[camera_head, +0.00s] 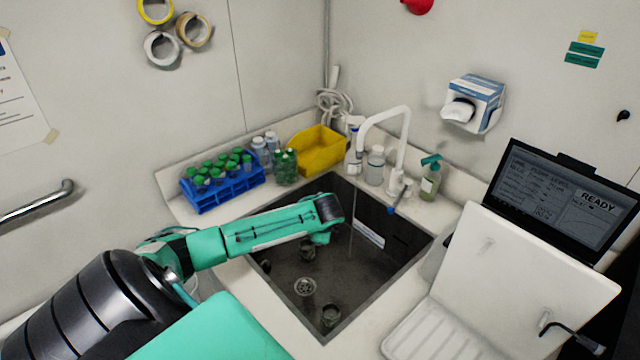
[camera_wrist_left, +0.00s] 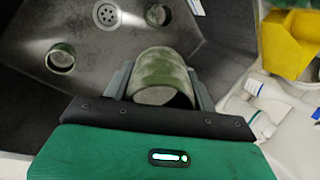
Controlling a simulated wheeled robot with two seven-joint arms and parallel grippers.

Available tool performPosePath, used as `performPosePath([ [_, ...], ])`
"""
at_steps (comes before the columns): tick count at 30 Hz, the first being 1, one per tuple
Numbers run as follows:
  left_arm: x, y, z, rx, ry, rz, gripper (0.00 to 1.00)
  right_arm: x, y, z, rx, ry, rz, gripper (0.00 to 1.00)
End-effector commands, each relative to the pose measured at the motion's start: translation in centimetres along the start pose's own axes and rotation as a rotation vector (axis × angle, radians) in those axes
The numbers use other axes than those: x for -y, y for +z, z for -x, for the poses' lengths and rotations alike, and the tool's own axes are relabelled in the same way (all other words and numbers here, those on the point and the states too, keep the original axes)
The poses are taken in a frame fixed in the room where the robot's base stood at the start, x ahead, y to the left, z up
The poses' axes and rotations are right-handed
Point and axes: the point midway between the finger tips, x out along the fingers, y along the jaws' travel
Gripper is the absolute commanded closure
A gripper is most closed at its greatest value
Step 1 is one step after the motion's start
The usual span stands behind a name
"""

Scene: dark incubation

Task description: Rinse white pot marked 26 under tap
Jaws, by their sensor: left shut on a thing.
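My left gripper (camera_head: 322,236) is over the sink (camera_head: 384,292), its fingers hidden below the wrist in the head view. In the left wrist view it is shut on a pot (camera_wrist_left: 160,72) coated in green-brown grime, with a finger on each side. No number can be read on it. The pot is tilted, its round end facing the wrist camera. The white tap (camera_head: 385,112) arches over the sink's back edge, to the right of my gripper. My right gripper is not in view.
A yellow bin (camera_head: 318,150), blue tube rack (camera_head: 222,188) and bottles line the back counter. A laptop (camera_head: 560,205) stands right.

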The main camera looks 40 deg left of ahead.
Motion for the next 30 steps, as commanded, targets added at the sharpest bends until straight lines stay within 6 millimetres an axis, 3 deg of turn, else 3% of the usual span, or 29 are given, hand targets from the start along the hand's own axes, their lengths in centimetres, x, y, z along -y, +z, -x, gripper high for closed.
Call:
performPosePath([
  [1, -0.1, -0.1, -0.3, 0.008, -0.028, -0.001, 0.70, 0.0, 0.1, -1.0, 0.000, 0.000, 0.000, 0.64],
  [16, 0.2, 0.0, 0.2, 0.009, -0.026, 0.000, 0.70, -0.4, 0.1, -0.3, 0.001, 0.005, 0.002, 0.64],
  [30, 0.7, 0.2, 0.7, 0.059, -0.176, 0.000, 0.70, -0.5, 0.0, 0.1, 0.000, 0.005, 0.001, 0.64],
])
